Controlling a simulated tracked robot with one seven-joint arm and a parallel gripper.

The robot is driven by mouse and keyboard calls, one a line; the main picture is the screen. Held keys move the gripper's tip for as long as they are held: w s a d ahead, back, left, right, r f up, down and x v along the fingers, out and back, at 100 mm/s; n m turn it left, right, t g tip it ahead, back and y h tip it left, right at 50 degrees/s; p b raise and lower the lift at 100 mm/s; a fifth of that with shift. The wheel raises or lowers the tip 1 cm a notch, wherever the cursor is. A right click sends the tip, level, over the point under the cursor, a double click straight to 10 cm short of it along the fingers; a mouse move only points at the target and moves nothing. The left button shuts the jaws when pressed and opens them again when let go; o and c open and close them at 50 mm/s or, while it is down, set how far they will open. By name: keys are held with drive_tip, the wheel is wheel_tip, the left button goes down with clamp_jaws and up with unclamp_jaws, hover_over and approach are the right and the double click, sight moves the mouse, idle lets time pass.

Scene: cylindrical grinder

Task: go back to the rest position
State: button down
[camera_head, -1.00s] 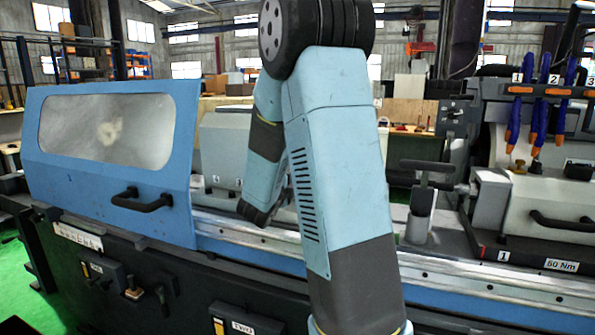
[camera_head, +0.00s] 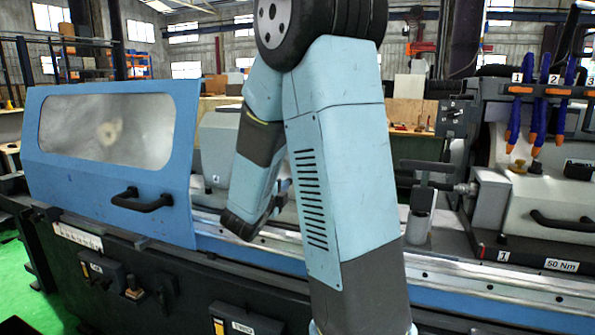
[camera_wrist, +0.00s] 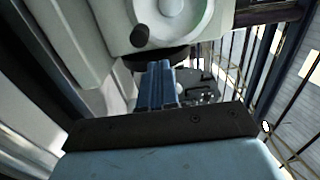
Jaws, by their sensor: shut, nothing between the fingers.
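My gripper (camera_wrist: 160,72) shows in the wrist view as two blue fingers side by side, shut with nothing between them. They point toward a pale machine body with a round disc (camera_wrist: 172,15) and a dark knob; I cannot tell the exact gap. In the head view my blue and black arm stands upright in the middle and folds down behind itself, its dark wrist end low over the machine's rail. My fingers are hidden or too small to tell there.
The cylindrical grinder fills the head view. Its blue door (camera_head: 110,160) with window and black handle (camera_head: 142,200) is at left. A metal rail (camera_head: 470,279) runs across. A black-handled lever (camera_head: 427,168) and blue coolant hoses (camera_head: 537,110) are at right. Bars (camera_wrist: 270,90) line the wrist view's right.

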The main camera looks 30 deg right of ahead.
idle(0.3)
drive_tip(key=s+d+r+m+g+y, duration=0.1)
drive_tip(key=s+r+m+g+y, duration=0.2)
drive_tip(key=s+m+g, duration=1.2)
drive_tip(key=s+a+r+m+t+y, duration=0.1)
drive_tip(key=s+a+m+t+y, duration=0.3)
drive_tip(key=a+m, duration=0.4)
drive_tip(key=s+a+r+m+t+y, duration=0.1)
drive_tip(key=s+a+m+t+y, duration=0.4)
drive_tip(key=m, duration=1.5)
drive_tip(key=s+a+y, duration=0.2)
drive_tip(key=s+a, duration=0.1)
drive_tip(key=s, duration=0.1)
drive_tip(key=shift+m+t, duration=0.3)
drive_tip(key=shift+s, duration=0.15)
